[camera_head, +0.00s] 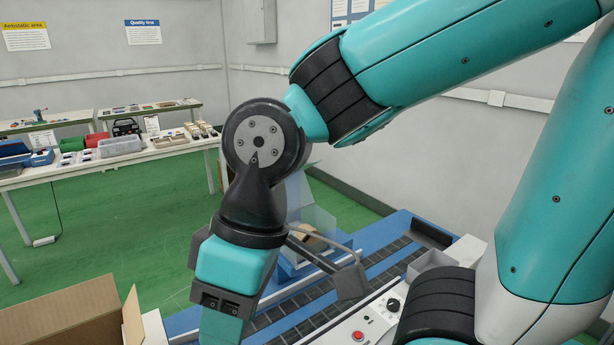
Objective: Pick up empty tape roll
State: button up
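A small tan-brown rounded thing (304,233) sits on the blue machine, partly behind my arm and a clear guard; it may be the tape roll, but I cannot tell whether it is empty. The blue machine (402,226) has a dark roller bed (385,262). My arm bends down in front of the machine, and its end runs out of the bottom edge of the picture. The fingers of my gripper do not show, so their state and anything they hold are hidden.
An open cardboard box (65,312) stands at the lower left. A control panel with a red button (358,336) and a black knob (393,305) is at the bottom. A dark bracket (350,282) juts over the rollers. Tables (150,152) with parts stand behind green floor (130,215).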

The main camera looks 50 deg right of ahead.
aim_at(301, 236)
jog(key=z, duration=1.1)
jog(key=i, duration=0.35)
jog(key=u, duration=0.25)
